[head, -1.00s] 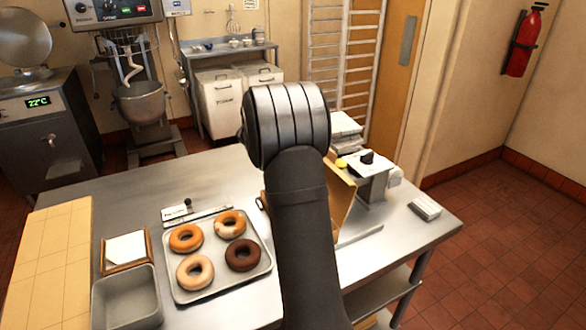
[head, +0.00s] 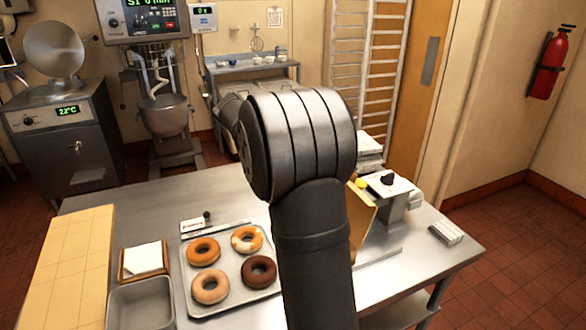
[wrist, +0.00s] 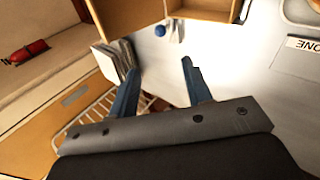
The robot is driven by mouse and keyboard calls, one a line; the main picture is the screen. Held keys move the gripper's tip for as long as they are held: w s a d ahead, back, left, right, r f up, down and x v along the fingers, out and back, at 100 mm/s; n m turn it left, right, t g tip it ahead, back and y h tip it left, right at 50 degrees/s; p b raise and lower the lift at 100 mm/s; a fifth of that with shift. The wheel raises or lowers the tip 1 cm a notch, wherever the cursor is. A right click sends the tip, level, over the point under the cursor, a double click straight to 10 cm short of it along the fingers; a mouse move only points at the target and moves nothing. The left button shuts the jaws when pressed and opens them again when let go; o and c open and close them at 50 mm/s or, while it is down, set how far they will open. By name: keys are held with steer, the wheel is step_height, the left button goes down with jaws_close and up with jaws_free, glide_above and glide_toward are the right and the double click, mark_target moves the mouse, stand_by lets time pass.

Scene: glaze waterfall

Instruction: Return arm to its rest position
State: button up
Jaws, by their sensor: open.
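My gripper (wrist: 158,85) shows in the wrist view with its two blue fingers spread apart and nothing between them. It is over the steel table (wrist: 230,72), near a wooden box (wrist: 125,20) and a stack of white packets (wrist: 115,58). In the head view my arm stands upright in the middle of the picture and hides the gripper and part of the table (head: 120,195).
A tray (head: 275,299) holds several donuts (head: 210,286) left of my arm. An empty grey bin (head: 141,303) and a framed white sheet (head: 143,258) lie beside it. A box-like device (head: 388,190) stands on the right. A fire extinguisher (head: 549,63) hangs on the wall.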

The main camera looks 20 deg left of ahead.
steer(key=shift+s+a+r, duration=0.2)
steer(key=shift+s+r, duration=0.05)
steer(key=shift+r, duration=0.15)
steer(key=x, duration=1.6)
steer(key=shift+w+d+f, duration=0.1)
steer(key=shift+f, duration=0.15)
steer(key=shift+w+d+f, duration=0.15)
steer(key=shift+w+f, duration=0.1)
steer(key=shift+f, duration=0.15)
steer(key=shift+r, duration=0.1)
